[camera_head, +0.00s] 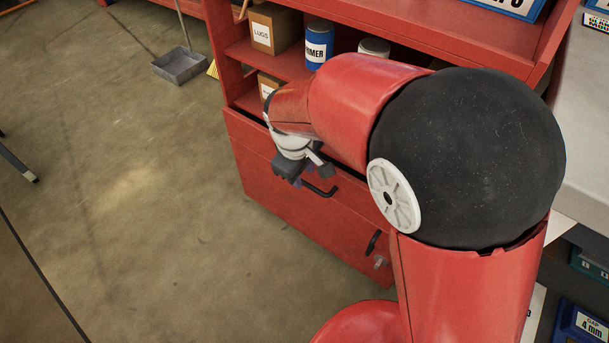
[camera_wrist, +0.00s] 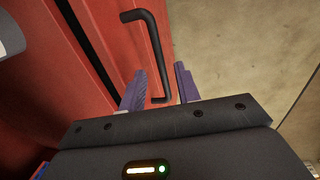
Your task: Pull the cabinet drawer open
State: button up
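The red cabinet (camera_head: 278,186) stands in the upper middle of the head view. Its drawer front carries a black bar handle (camera_head: 319,190), which shows large in the wrist view (camera_wrist: 157,48). My gripper (camera_head: 311,178) is at this handle, with its fingers apart. In the wrist view my gripper (camera_wrist: 160,70) has one purple finger on each side of the handle's near end, with room on both sides. A dark gap (camera_wrist: 88,45) runs between red panels; I cannot tell whether it is an opening of the drawer. My arm hides part of the cabinet front.
A second black handle (camera_head: 372,242) is lower right on the cabinet, above a small metal fitting (camera_head: 380,262). Shelves above hold a LUGS box (camera_head: 272,30) and a blue can (camera_head: 318,44). A dustpan (camera_head: 180,66) lies back left.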

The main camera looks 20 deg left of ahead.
jog(key=shift+w+d+f, duration=0.1)
jog(key=shift+w+f, duration=0.1)
jog(key=shift+f, duration=1.05)
grip_shut()
